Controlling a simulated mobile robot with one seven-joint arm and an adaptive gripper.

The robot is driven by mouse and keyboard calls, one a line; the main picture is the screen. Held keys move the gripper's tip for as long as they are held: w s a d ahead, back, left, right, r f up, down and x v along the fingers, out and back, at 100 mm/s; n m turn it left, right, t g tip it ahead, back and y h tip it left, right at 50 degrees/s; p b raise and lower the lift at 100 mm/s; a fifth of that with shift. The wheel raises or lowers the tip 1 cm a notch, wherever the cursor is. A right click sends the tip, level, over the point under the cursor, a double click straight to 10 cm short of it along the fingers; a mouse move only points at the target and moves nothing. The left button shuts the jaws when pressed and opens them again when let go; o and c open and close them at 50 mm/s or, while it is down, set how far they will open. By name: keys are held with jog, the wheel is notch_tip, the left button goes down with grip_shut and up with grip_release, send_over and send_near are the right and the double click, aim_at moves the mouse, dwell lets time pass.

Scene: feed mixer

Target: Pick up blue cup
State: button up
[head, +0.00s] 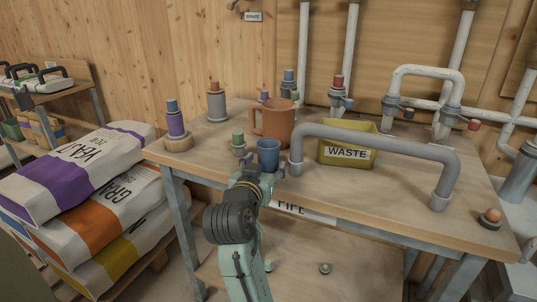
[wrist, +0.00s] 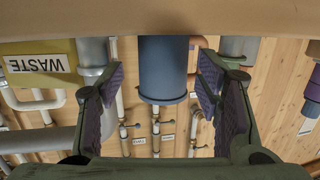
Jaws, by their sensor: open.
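The blue cup (head: 268,154) stands upright on the wooden workbench (head: 400,205), near its front edge. My gripper (head: 261,174) is in front of the cup, its fingers pointing at it. In the wrist view, which looks upside down, the blue cup (wrist: 163,72) fills the middle between the two open finger pads (wrist: 161,85). A gap shows on each side, and neither pad appears to touch the cup. The cup's lower part is partly hidden by my gripper in the head view.
An orange mug (head: 273,122) stands just behind the cup. Feed sacks (head: 85,170) lie left of the bench.

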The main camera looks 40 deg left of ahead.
aim_at(266, 163)
jog(key=shift+p+x, duration=0.75)
jog(key=shift+x, duration=2)
jog(key=shift+a, duration=0.15)
jog(key=shift+c, duration=0.3)
jog(key=shift+s, duration=0.1)
jog(key=c, duration=1)
